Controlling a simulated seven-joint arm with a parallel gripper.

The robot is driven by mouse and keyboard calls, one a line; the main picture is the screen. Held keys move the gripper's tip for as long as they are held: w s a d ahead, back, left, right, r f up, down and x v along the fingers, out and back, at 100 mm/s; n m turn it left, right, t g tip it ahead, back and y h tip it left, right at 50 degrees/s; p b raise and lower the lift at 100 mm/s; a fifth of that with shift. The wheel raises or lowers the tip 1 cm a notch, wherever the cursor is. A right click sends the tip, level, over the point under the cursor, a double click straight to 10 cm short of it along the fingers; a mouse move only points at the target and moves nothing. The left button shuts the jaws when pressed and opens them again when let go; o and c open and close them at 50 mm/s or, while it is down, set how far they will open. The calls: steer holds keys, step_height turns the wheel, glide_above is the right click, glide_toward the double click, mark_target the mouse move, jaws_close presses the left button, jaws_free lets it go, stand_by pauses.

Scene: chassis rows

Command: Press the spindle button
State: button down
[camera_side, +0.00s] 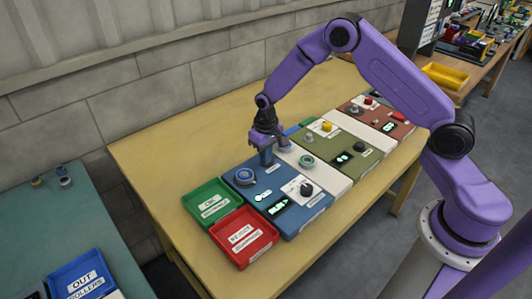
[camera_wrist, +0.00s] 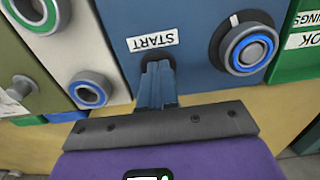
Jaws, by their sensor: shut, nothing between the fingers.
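My gripper (camera_side: 266,161) is shut and empty, pointing down over the back part of the blue chassis (camera_side: 262,190). In the wrist view its fingertips (camera_wrist: 157,66) cover most of a dark round fitting (camera_wrist: 153,56) beside an upside-down START label (camera_wrist: 152,40). I cannot tell whether the tips touch it. No label reading spindle is legible, so I cannot tell which button is the spindle one. A blue-ringed round control (camera_wrist: 248,50) sits to the right on the same panel; it also shows in the side view (camera_side: 245,176).
A green OK tray (camera_side: 190,203) and a red REJECT tray (camera_side: 264,254) stand left of the blue chassis. White, green (camera_side: 352,168) and red (camera_side: 397,128) panels with knobs and buttons continue to the right. The yellow table (camera_side: 180,150) is clear behind.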

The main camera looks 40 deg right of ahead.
step_height(320, 180, up, 14)
stand_by(0.6)
steer(key=s+a+r+n, duration=0.3)
steer(key=s, duration=0.6)
steer(key=s+a+r+n, duration=0.3)
steer(key=s, duration=0.6)
steer(key=s+d+n, duration=0.2)
steer(key=s+n, duration=0.1)
steer(key=s, duration=0.6)
steer(key=s+d+n, duration=0.3)
steer(key=s, duration=0.5)
steer(key=shift+s+d+r+n, duration=0.25)
steer(key=shift+s+n, duration=0.05)
steer(key=shift+s, duration=0.1)
